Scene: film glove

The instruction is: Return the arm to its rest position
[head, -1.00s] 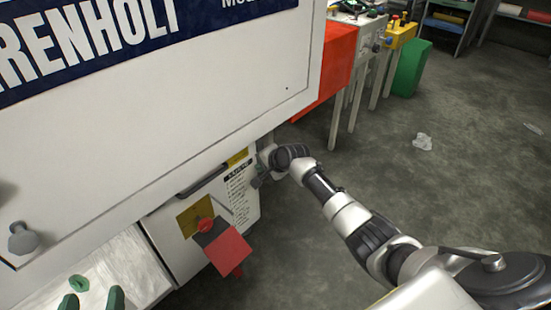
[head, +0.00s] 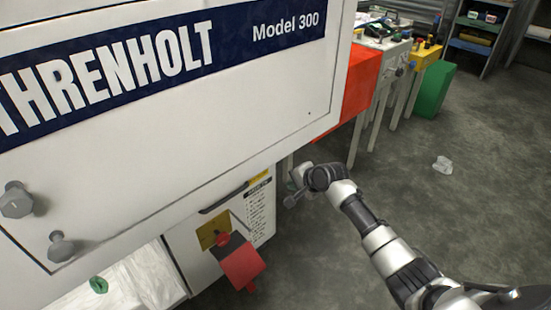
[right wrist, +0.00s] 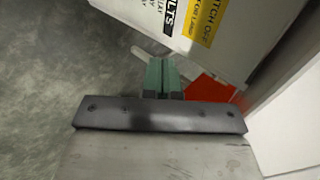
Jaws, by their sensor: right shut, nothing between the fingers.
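My right arm reaches in from the lower right of the head view. Its gripper (head: 291,199) is small there, beside the lower cabinet of the white machine (head: 160,130). In the right wrist view the two green fingers (right wrist: 163,76) are together with nothing between them. A labelled white panel (right wrist: 235,25) is just beyond the fingertips, and I cannot tell whether they touch it. My left gripper is outside the head view.
A red switch box with a hanging red flap (head: 242,265) is on the cabinet front, left of my right gripper. A small green item (head: 98,285) lies on the pale tray (head: 135,285). An orange-red block (head: 361,82) stands behind. Grey floor (head: 470,210) at right is largely open.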

